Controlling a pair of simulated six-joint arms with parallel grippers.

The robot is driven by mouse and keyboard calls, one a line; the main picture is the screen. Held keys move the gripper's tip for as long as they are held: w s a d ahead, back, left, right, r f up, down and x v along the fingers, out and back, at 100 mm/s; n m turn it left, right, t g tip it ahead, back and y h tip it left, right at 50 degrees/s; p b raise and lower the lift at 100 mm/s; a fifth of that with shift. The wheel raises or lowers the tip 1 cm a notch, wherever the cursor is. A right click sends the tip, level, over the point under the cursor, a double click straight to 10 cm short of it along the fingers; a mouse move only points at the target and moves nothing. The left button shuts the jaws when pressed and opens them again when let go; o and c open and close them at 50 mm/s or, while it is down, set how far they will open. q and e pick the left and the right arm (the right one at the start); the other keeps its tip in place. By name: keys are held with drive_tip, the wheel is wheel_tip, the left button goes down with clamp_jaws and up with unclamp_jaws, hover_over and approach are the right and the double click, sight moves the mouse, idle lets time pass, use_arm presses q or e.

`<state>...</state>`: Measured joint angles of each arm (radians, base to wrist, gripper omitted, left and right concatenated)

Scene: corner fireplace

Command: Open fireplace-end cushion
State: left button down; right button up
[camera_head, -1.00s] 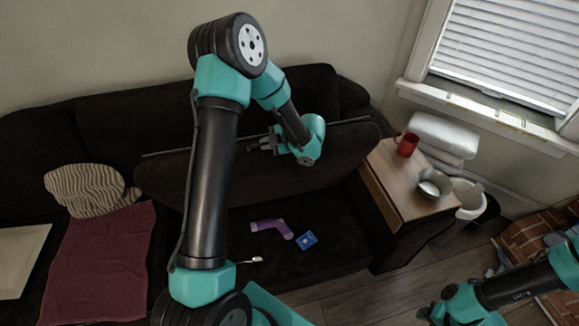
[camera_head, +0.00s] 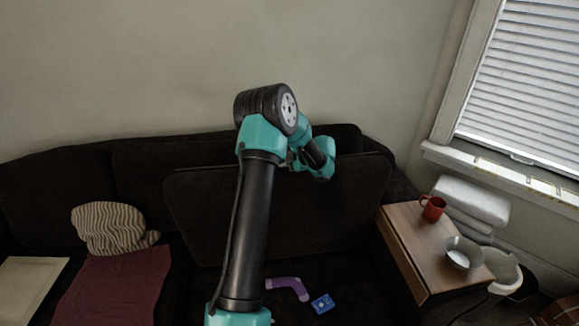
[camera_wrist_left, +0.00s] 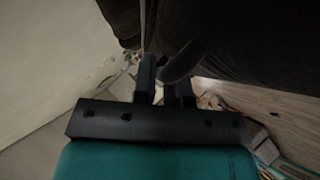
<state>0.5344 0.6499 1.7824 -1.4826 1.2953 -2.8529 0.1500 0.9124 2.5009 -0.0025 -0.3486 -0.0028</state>
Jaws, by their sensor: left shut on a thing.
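The fireplace-end cushion (camera_head: 225,215) is a wide dark panel on the sofa. It stands tipped up steeply against the backrest, its front edge raised high. My left gripper (camera_head: 290,163) is at the cushion's top edge, largely hidden by my own wrist and forearm. In the left wrist view its fingers (camera_wrist_left: 165,80) are shut on a dark part of the cushion, and the dark cushion fabric (camera_wrist_left: 235,40) fills the upper right. Under the cushion, a purple sock (camera_head: 290,285) and a blue packet (camera_head: 322,304) lie on the dark seat base. My right gripper is not in view.
A wooden side table (camera_head: 425,240) stands right of the cushion, with a red mug (camera_head: 432,209) and a grey bowl (camera_head: 462,254). A white bin (camera_head: 503,270) is beyond it. A striped pillow (camera_head: 108,229) and maroon cloth (camera_head: 120,290) lie on the sofa's left side.

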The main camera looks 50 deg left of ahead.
use_arm(q)
drive_tip(key=c, duration=1.2)
unclamp_jaws()
drive_tip(key=shift+o, duration=0.2)
drive_tip(key=shift+w+d, duration=0.1)
drive_tip(key=v, duration=1.7)
drive_tip(key=shift+d+r, duration=0.15)
